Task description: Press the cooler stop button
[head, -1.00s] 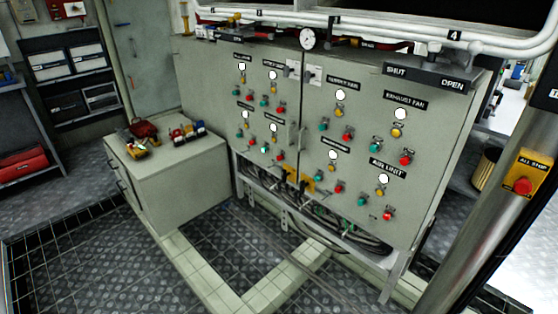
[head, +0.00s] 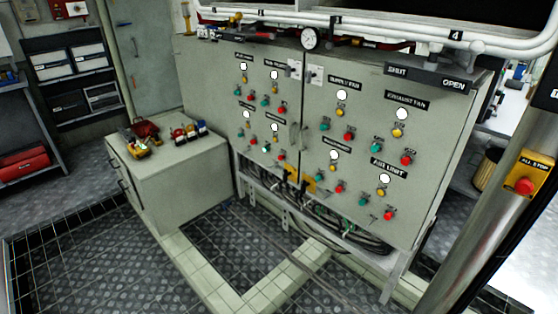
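A grey control cabinet (head: 365,95) stands in the middle of the head view, with several groups of a white lamp, a yellow knob, a green button and a red button. Readable labels are the exhaust fan label (head: 407,101) and the air unit label (head: 388,168). The exhaust fan group has a red button (head: 407,159); the air unit group has a red button (head: 390,214). Other labels, such as the one at lower centre (head: 336,148) and those on the left door (head: 246,116), are too small to read, so I cannot tell which names the cooler. Neither gripper shows.
A low grey cabinet (head: 175,180) with padlocks (head: 187,132) on top stands left of the panel. A steel post with a yellow all-stop box (head: 527,172) is at the right. Cables (head: 350,235) hang under the panel. A raised tiled kerb (head: 270,285) crosses the floor in front.

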